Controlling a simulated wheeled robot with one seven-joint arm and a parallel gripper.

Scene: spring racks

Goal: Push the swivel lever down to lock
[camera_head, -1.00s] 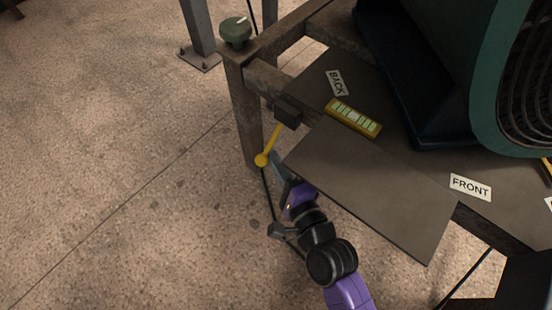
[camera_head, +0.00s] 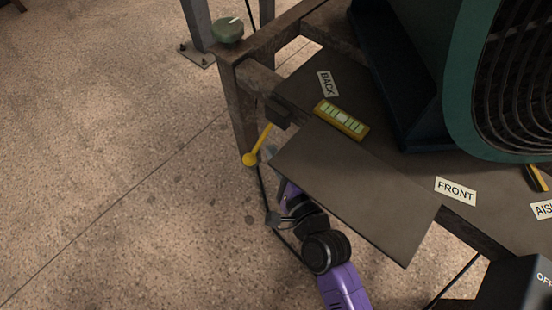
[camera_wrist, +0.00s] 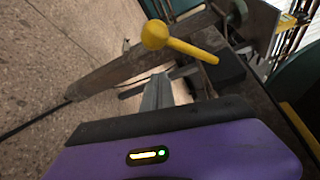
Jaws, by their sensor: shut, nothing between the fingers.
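The swivel lever is a yellow rod (camera_head: 263,139) with a round yellow knob at its end. It runs from a dark pivot block (camera_head: 278,115) on the rack's left side, slanting down and left in the head view. In the wrist view the lever's knob (camera_wrist: 155,35) is at upper centre, with the rod going right to the dark block. My gripper (camera_head: 267,154) is just right of the knob, partly hidden by the flat plate. In the wrist view my gripper's grey fingers (camera_wrist: 158,92) are shut and empty, below the knob in the picture. Contact cannot be told.
A flat brown plate (camera_head: 355,190) juts out over my arm. A yellow level vial (camera_head: 341,119) lies behind it. A large green fan housing (camera_head: 460,100) stands on the rack. Open floor lies to the left.

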